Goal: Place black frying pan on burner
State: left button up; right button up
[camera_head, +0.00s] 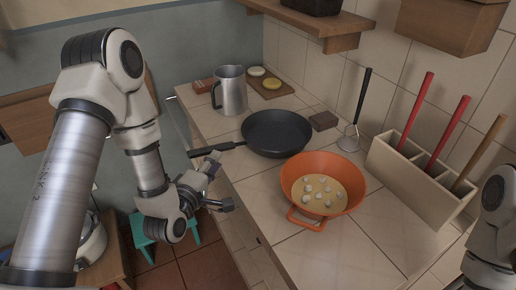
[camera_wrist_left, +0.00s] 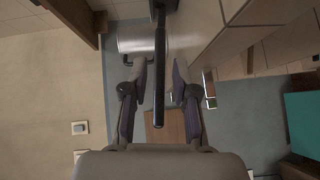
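The black frying pan (camera_head: 276,133) sits on the tiled counter with its handle (camera_head: 216,149) pointing left, out past the counter's edge. My left gripper (camera_head: 216,184) is at the counter's left edge, close to the handle. In the left wrist view the handle (camera_wrist_left: 161,75) runs between the two fingers (camera_wrist_left: 160,90). A gap shows on each side of it, so the gripper is open around the handle. I cannot make out a burner in either view. My right arm shows only at the right edge; its gripper is out of view.
An orange pot (camera_head: 354,196) with soup stands in front of the pan. A metal jug (camera_head: 231,92) is behind it. A brown block (camera_head: 323,121), a masher (camera_head: 349,138) and a utensil holder (camera_head: 422,181) line the wall side. The front counter is bare.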

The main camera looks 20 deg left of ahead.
aim_at(222, 151)
pick_arm(q)
jog(key=w, duration=0.2)
jog(key=w+p, duration=0.1)
jog(key=w, duration=0.2)
jog(key=w+p, duration=0.1)
jog(key=w, duration=0.1)
jog(key=shift+w+a+f, duration=0.3)
jog(key=shift+w+f, duration=0.05)
jog(key=shift+f, duration=0.05)
grip_shut()
